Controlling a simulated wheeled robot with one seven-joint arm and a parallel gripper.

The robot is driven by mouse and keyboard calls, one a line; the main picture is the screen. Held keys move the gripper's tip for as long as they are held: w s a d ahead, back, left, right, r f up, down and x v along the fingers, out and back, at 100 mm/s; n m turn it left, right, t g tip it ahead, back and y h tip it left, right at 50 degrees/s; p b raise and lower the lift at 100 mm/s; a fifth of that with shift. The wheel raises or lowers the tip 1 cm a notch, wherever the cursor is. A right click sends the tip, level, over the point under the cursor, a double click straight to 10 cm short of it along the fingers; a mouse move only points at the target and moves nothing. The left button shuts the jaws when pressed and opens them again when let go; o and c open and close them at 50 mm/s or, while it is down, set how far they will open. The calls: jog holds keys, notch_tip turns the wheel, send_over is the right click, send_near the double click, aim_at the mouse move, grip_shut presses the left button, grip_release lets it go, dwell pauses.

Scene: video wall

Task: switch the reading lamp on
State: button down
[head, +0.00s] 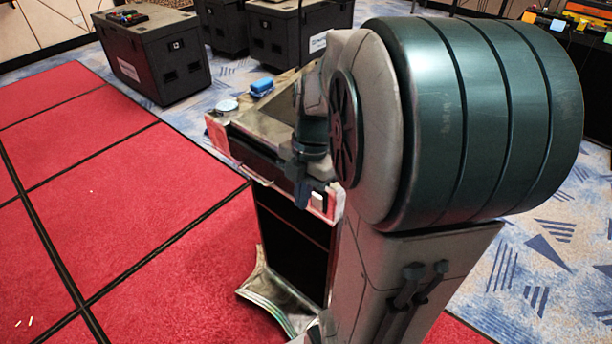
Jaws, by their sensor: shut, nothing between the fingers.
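My gripper (302,196) is small and dark in the head view. It points down at the front right corner of a worn stand (222,131) and looks shut and empty. A small white switch-like piece (319,201) is on the stand's front face, just right of my fingertips. I cannot tell whether the fingers touch it. I cannot make out a reading lamp or its light. My large arm link covers the stand's right side and what lies behind it.
A blue object (262,87) and a pale round item (227,105) are on the stand's top. The stand's front has a handle (255,178). Dark cases (160,70) stand behind. Red floor panels (100,200) on the left are mostly clear.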

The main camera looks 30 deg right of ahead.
aim_at(313, 195)
jog(key=shift+w+d+f+p, duration=0.35)
jog(key=shift+d+f, duration=0.3)
jog(key=shift+d, duration=0.15)
jog(key=shift+w+d+f+p, duration=0.3)
jog(key=shift+d+f, duration=0.35)
jog(key=shift+d, duration=0.15)
